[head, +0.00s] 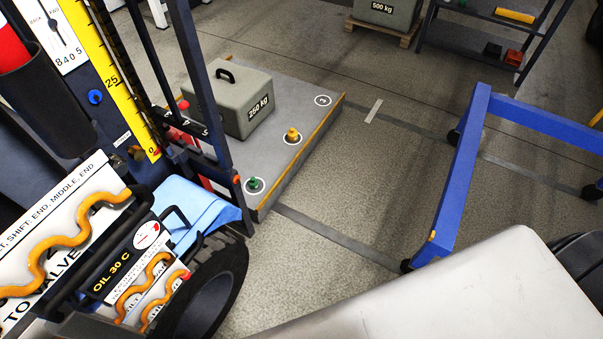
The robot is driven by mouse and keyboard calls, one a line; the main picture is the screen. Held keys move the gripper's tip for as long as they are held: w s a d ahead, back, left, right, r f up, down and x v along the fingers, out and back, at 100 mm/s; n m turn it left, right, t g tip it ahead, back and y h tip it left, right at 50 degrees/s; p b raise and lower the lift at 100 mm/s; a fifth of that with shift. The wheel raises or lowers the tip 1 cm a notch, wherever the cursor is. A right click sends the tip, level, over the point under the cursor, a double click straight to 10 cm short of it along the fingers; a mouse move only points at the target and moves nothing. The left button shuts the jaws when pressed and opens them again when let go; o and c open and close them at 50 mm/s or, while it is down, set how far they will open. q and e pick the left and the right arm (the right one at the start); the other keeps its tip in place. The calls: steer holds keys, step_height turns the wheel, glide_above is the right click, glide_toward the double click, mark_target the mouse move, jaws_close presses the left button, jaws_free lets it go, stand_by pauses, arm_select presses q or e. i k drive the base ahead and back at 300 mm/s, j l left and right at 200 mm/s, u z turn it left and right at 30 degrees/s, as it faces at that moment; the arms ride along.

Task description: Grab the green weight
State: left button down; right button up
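The small green weight (254,183) stands upright in a white ring near the front corner of a low grey platform (280,101) with a yellow edge. It is small in the head view, and nothing touches it. A yellow weight (292,134) stands in another white ring farther along the same edge. A small red piece (183,105) shows beside the large block, partly hidden behind the dark uprights. Neither of my grippers shows in the head view.
A dark wheeled machine with a yellow scale (118,80) and a tyre (215,290) stands at left. A blue frame on casters (458,180) stands at right. Open floor (350,190) lies between.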

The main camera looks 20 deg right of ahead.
mark_target(254, 183)
steer(key=z, duration=0.15)
steer(key=u, duration=0.95)
steer(key=i+l+u, duration=0.15)
steer(key=l+u, duration=0.75)
steer(key=i+l+u, duration=0.1)
steer(key=l+u, duration=0.65)
steer(key=u, duration=0.15)
steer(key=k+l+u, duration=0.2)
steer(key=l+u, duration=0.25)
steer(key=j, duration=0.1)
